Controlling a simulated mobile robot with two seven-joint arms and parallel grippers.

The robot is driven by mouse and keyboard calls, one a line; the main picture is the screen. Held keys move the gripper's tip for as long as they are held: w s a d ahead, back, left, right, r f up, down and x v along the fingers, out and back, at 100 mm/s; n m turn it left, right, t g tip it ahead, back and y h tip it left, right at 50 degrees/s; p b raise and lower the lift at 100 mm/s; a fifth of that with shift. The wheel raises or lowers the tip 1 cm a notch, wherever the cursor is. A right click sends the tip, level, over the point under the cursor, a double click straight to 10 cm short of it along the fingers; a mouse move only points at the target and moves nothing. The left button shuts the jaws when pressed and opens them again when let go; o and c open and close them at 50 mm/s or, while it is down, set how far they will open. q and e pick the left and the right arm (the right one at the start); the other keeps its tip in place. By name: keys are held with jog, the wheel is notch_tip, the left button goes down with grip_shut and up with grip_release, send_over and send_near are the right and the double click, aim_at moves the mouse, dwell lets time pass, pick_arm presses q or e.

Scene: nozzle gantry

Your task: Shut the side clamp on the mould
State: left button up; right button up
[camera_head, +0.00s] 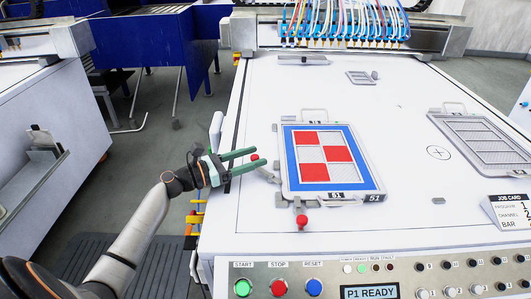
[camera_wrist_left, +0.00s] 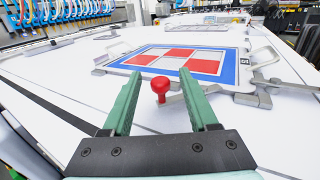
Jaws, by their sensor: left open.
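The mould (camera_head: 316,158) is a grey-framed plate with a blue border and red and white blocks, flat on the white table. The side clamp (camera_head: 267,174) is at its left edge, a grey lever with a red ball knob (camera_head: 254,157) standing out to the left. I cannot tell if the clamp touches the mould. My left gripper (camera_head: 256,158) has its green fingers open, one on each side of this knob. In the left wrist view the knob (camera_wrist_left: 160,88) shows between the fingertips, with a gap on both sides. My right gripper is not in view.
A second clamp with a red knob (camera_head: 302,221) is at the mould's front edge. A grey grid plate (camera_head: 484,138) lies to the right. A nozzle row with coloured hoses (camera_head: 345,25) spans the back. A button panel (camera_head: 360,280) runs along the front.

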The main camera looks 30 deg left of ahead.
pick_arm(q)
jog(key=shift+x, duration=2.1)
jog(key=shift+c, duration=0.2)
grip_shut()
